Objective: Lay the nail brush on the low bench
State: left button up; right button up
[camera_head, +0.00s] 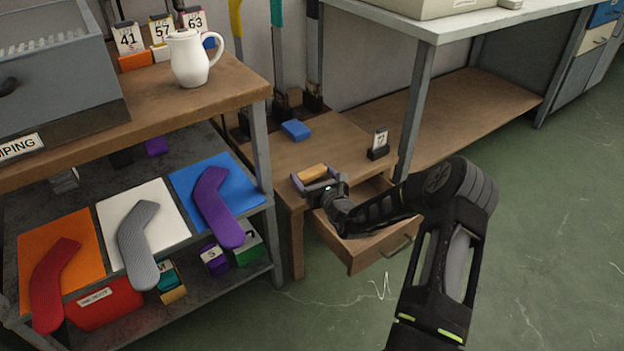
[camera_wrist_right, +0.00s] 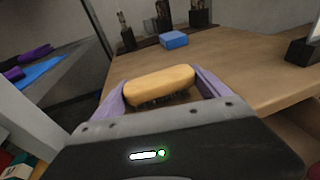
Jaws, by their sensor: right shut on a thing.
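The nail brush (camera_head: 313,172) has a yellow-tan wooden back and dark bristles underneath. My right gripper (camera_head: 318,180) is shut on it, with a purple finger on each end. In the right wrist view the brush (camera_wrist_right: 160,84) sits level between the fingers, bristles down, over the near edge of the low bench (camera_wrist_right: 232,75). I cannot tell whether the bristles touch the wood. The low bench (camera_head: 335,138) is a small wooden one with an open drawer (camera_head: 362,240) below its top. My left gripper is not in view.
A blue block (camera_head: 296,130) lies near the bench's back left. A dark holder with a white number card (camera_head: 378,147) stands at its right edge. Long-handled tools stand behind. A shelf unit with sock forms on coloured boards (camera_head: 140,244) is at left. The bench's middle is clear.

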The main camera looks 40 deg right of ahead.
jog(key=shift+f, duration=0.25)
jog(key=o, duration=1.3)
jog(key=shift+o, duration=0.2)
jog(key=shift+r, duration=0.1)
jog(key=shift+s+r, duration=0.15)
jog(key=p+v, duration=0.4)
jog(key=v, duration=0.7)
jog(key=shift+s, duration=0.3)
jog(key=shift+a+p, duration=0.2)
jog(key=shift+p, duration=0.1)
